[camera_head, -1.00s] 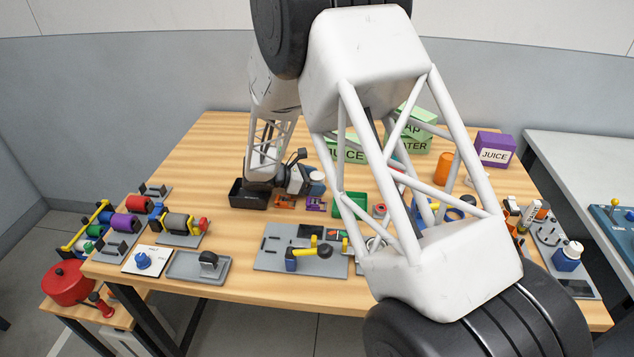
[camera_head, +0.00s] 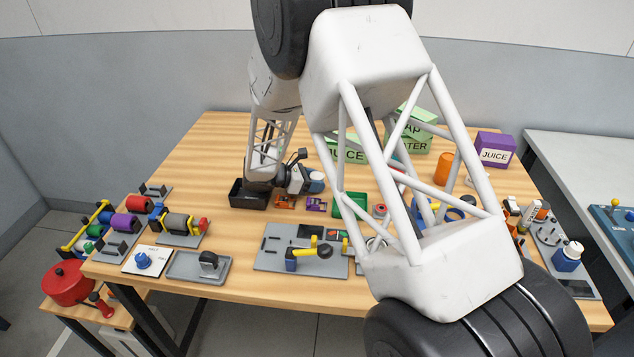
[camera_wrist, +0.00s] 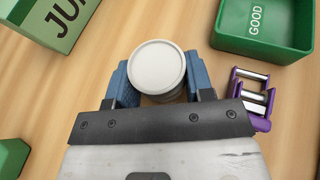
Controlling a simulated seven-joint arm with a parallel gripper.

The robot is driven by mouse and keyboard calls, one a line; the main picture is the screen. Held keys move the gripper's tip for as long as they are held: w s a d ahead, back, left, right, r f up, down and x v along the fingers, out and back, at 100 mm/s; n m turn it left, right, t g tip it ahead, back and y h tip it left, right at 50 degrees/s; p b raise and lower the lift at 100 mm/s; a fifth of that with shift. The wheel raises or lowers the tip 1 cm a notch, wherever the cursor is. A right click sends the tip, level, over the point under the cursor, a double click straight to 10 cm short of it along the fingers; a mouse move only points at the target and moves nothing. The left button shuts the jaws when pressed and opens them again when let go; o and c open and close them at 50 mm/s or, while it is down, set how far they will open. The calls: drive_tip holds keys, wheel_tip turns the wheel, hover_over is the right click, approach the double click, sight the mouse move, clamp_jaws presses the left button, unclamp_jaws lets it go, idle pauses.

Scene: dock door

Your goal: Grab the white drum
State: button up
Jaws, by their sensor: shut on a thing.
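The white drum (camera_wrist: 157,67) is a round white cylinder between the two blue fingers of my gripper (camera_wrist: 158,82) in the wrist view. The fingers press on its left and right sides, and its flat lid faces the camera. In the head view my gripper (camera_head: 314,183) is at the middle of the wooden table, beyond the small orange and purple items. The drum is largely hidden there by the gripper. I cannot tell whether the drum touches the table.
A green bin marked GOOD (camera_wrist: 262,28) lies to the right in the wrist view, with a purple part (camera_wrist: 250,98) below it. A green JUICE box (camera_wrist: 55,18) is at upper left. A black tray (camera_head: 248,196) stands left of my gripper. Bare wood surrounds the drum.

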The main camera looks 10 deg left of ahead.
sight(315, 175)
drive_tip(key=shift+r, duration=0.1)
drive_tip(key=shift+r, duration=0.7)
wheel_tip(315, 175, up, 2)
drive_tip(key=s+d, duration=0.2)
drive_tip(key=s, duration=0.3)
drive_tip(key=s+d+r, duration=0.1)
drive_tip(key=s, duration=0.4)
drive_tip(key=s+d, duration=0.2)
drive_tip(key=s, duration=0.3)
drive_tip(key=shift+d+r, duration=0.2)
drive_tip(key=shift+d, duration=0.15)
